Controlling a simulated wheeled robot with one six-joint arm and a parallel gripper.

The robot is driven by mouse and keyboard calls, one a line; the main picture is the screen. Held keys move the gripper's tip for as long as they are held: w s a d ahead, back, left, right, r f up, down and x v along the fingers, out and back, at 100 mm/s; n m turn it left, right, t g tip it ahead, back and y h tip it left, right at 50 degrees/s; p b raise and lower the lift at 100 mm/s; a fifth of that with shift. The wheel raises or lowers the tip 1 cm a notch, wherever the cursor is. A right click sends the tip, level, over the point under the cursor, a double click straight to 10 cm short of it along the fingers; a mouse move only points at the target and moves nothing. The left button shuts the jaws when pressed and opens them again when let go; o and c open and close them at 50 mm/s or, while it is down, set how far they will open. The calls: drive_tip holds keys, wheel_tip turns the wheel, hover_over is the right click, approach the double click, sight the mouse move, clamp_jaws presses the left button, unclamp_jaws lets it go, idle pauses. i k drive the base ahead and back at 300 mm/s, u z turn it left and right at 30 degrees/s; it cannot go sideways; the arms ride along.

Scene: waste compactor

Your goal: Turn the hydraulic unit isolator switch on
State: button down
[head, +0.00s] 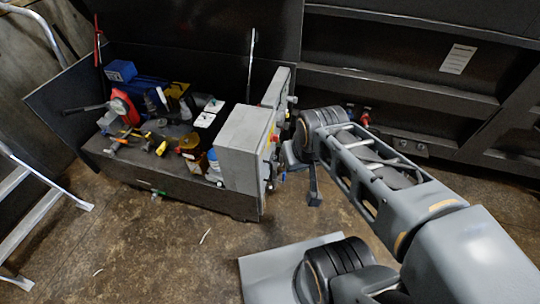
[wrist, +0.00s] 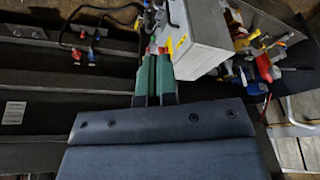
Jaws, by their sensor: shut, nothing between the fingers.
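A grey box (head: 243,148) stands at the near right end of the hydraulic unit's dark bench. In the wrist view the same light grey box (wrist: 203,35) has a yellow label on its side. A small red part (wrist: 162,50) shows beside the box, right at my fingertips; it may be the isolator switch, but its position is unreadable. My gripper (wrist: 154,55) has green fingers that are shut together and empty, with the tips beside the box's side face. I cannot tell whether they touch the red part.
The dark bench (head: 160,180) holds loose tools and a blue box (head: 121,70). A dark ribbed compactor wall (head: 400,55) stands behind my arm, with red fittings low on it. A ladder (head: 30,205) is at left. The brown floor (head: 150,255) in front is mostly clear.

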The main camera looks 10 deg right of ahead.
sight(273, 137)
drive_tip(key=u, duration=1.15)
drive_tip(key=i, duration=0.4)
drive_tip(key=z, duration=1.15)
